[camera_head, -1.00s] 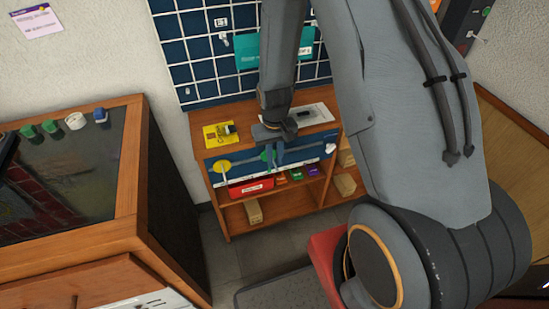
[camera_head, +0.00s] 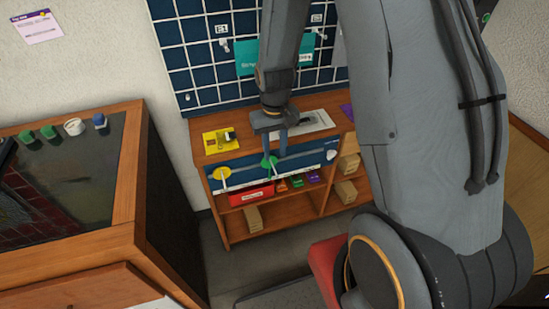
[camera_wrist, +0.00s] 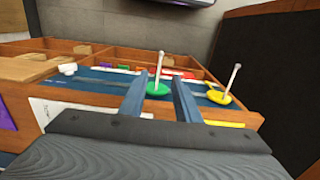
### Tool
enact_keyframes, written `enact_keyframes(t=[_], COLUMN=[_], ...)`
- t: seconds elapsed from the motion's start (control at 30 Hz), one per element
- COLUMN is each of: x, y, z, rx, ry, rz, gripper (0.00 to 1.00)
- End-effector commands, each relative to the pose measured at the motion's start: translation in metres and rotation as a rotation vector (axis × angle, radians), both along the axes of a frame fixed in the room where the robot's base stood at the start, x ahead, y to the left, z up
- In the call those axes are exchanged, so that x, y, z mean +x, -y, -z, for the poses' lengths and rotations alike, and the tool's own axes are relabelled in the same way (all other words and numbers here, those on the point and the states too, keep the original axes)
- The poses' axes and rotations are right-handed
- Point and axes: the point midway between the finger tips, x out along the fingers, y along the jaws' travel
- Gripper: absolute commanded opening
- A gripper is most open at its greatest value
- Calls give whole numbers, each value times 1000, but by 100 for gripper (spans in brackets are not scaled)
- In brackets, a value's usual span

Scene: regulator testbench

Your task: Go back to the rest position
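My gripper (camera_head: 281,150) hangs over the front edge of the wooden testbench (camera_head: 213,158). In the wrist view my gripper (camera_wrist: 160,82) shows two blue fingers standing apart with nothing held between them. A green round knob (camera_head: 269,166) with a white lever sits on the blue panel (camera_head: 245,172); in the wrist view the green knob (camera_wrist: 158,90) appears beyond and between the fingers. I cannot tell if a finger touches it. A yellow knob (camera_head: 222,174) with a white lever is to its left in the head view; the yellow knob also shows in the wrist view (camera_wrist: 219,97).
A wooden cabinet (camera_head: 130,190) with a dark glass top stands at left. The bench shelves hold a red box (camera_head: 250,194) and several small boxes. A yellow card (camera_head: 220,141) and a white sheet (camera_head: 312,122) lie on top. A gridded blue wall (camera_head: 195,45) rises behind.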

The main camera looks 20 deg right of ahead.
Motion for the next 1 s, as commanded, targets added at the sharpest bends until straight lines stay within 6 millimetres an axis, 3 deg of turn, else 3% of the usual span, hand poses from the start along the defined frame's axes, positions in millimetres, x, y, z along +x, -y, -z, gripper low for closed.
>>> enact_keyframes(t=[0.7, 0.87, 1.0], x=[-2, -17, -49], y=[0, 0, 0], z=[-12, -39, -78], rx=[0, 0, 0], ry=[1, 13, 28], rz=[0, -2, -4], gripper=[30, 30, 30])
